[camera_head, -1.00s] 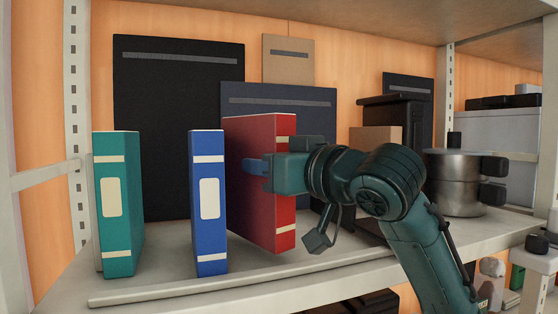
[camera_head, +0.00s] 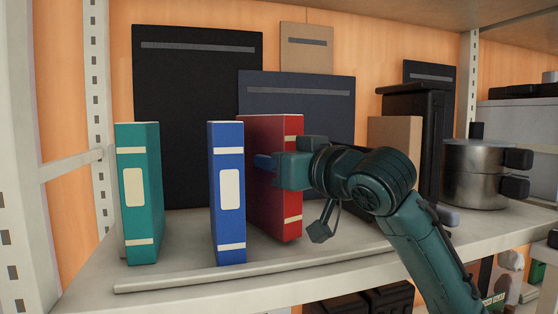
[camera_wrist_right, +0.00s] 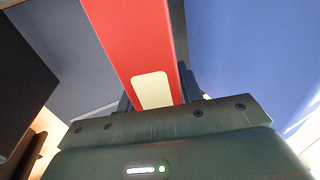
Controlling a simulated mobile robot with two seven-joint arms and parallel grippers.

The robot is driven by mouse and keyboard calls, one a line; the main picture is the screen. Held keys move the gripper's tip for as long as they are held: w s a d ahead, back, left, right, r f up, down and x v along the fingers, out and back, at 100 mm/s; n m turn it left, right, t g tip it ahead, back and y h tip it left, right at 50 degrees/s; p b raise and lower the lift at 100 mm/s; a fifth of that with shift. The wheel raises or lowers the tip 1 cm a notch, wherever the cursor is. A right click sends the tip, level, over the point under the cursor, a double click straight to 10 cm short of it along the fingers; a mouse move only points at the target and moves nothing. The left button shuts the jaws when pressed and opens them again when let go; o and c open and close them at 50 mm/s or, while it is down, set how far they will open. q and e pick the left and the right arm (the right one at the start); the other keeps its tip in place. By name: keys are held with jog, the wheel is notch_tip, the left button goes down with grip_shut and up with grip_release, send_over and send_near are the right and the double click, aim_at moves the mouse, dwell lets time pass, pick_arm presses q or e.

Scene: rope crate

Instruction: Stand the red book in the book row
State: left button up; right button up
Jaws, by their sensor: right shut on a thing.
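The red book (camera_head: 285,190) stands upright on the shelf board, just right of the blue book (camera_head: 227,192) and partly behind it. My right gripper (camera_head: 268,166) is shut on the red book at about mid height of its spine. In the right wrist view the red book (camera_wrist_right: 135,40) fills the space between the fingers, with the blue book (camera_wrist_right: 245,50) to its right. The teal book (camera_head: 140,195) stands at the left, with a gap between it and the blue book. My left gripper does not show.
Dark flat boards (camera_head: 195,100) lean on the back wall. A tan box (camera_head: 393,150), a black case (camera_head: 430,125) and a steel pot (camera_head: 472,180) stand at the right. A low lip (camera_head: 180,283) runs along the front of the shelf.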

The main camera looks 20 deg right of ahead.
jog(key=shift+f+b, duration=0.3)
jog(key=shift+f, duration=0.15)
dwell(0.3)
jog(key=o, duration=1)
jog(key=shift+o, duration=1.4)
jog(key=shift+f, duration=0.1)
jog(key=b+v, duration=0.1)
jog(key=v, duration=1.2)
jog(key=shift+s, duration=0.1)
